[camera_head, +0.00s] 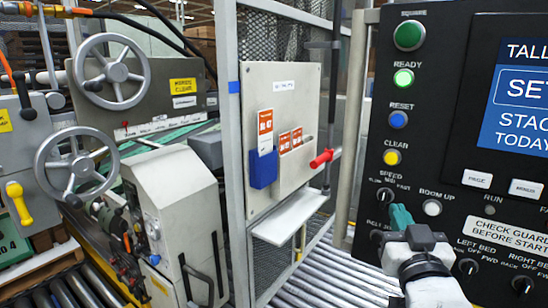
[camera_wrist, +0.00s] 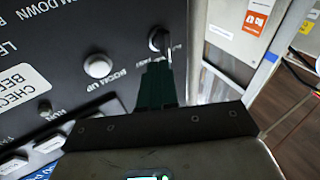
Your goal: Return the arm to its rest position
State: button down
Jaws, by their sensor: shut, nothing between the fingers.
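My gripper (camera_head: 400,216) is at the lower left of the black control panel (camera_head: 455,100) in the head view. Its green fingers are together and empty, just below and right of the speed knob (camera_head: 385,195) in the picture. In the wrist view my gripper (camera_wrist: 157,68) points up at the panel, its closed fingertips just below a black knob (camera_wrist: 160,38) in the picture. I cannot tell whether they touch it. The white boom up button (camera_wrist: 98,66) is left of the fingers there; it also shows in the head view (camera_head: 432,207).
Green, blue and yellow buttons line the panel's left side, beside a blue screen (camera_head: 518,98). A grey board (camera_head: 283,95) with a blue card holder and a red handle (camera_head: 321,158) stands left of it. Metal rollers (camera_head: 345,270) lie below. Handwheel machinery fills the left.

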jog(key=s+d+f+g, duration=0.3)
jog(key=s+f+g, duration=0.25)
jog(key=f, duration=0.75)
jog(key=s+d+f+g, duration=0.2)
jog(key=s+f+g, duration=0.35)
jog(key=f, duration=0.75)
jog(key=s+f+g+y, duration=0.1)
jog(key=s+f, duration=0.3)
jog(key=s, duration=0.4)
jog(key=s+f+g, duration=0.4)
jog(key=s+f, duration=0.1)
jog(key=s, duration=0.4)
jog(key=s+a+f+g+y, duration=0.1)
jog(key=s+f+g, duration=0.1)
jog(key=s+f, duration=0.3)
jog(key=s, duration=0.4)
jog(key=shift+n+g+y, duration=0.3)
jog(key=shift+n+g, duration=0.1)
jog(key=shift+w, duration=0.1)
